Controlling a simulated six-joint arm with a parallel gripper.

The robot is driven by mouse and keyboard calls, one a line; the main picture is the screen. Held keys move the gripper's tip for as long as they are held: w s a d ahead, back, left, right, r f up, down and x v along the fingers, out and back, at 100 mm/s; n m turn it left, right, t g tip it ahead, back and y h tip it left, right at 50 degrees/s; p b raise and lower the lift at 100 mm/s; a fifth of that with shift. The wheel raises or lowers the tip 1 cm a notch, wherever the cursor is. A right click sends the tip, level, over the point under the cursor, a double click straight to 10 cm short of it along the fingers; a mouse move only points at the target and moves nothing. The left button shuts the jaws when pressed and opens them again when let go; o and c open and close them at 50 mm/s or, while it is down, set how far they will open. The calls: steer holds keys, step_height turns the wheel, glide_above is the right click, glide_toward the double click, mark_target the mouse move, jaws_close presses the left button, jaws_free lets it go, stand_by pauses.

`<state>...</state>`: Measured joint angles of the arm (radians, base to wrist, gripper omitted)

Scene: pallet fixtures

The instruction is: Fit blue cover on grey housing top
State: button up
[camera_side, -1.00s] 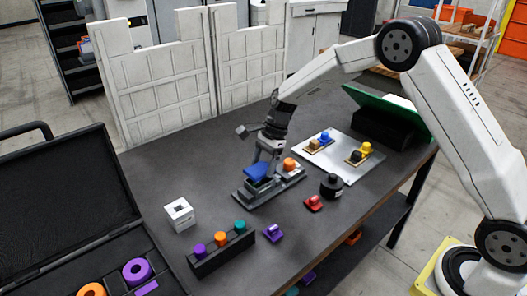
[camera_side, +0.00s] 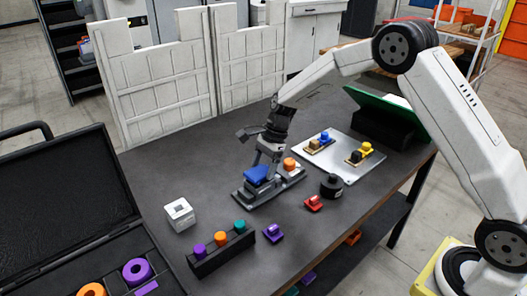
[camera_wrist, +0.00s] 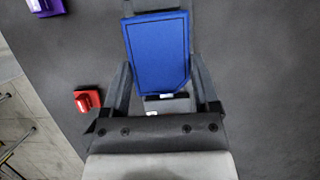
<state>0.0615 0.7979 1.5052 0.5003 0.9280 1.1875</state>
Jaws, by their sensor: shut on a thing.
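The blue cover (camera_side: 257,173) is between the fingers of my gripper (camera_side: 264,163). It sits at the top of the grey housing (camera_side: 256,185), on a dark fixture pallet. In the side view the cover looks nearly level. Whether it is fully seated or slightly above the housing I cannot tell. In the wrist view the blue cover (camera_wrist: 158,55) fills the space between the two fingers of my gripper (camera_wrist: 160,70) and hides most of the housing.
An orange knob (camera_side: 290,164) stands at the pallet's right end. A red block (camera_side: 313,203), black cylinder (camera_side: 331,187), purple block (camera_side: 273,233), white cube (camera_side: 180,214) and rack of coloured pegs (camera_side: 222,252) stand around. A metal plate (camera_side: 345,160) with small assemblies lies behind right.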

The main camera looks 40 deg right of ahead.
steer(key=shift+f, duration=0.55)
stand_by(0.7)
steer(key=o, duration=1.1)
steer(key=shift+c, duration=0.2)
steer(key=shift+r, duration=0.2)
steer(key=shift+r, duration=3.8)
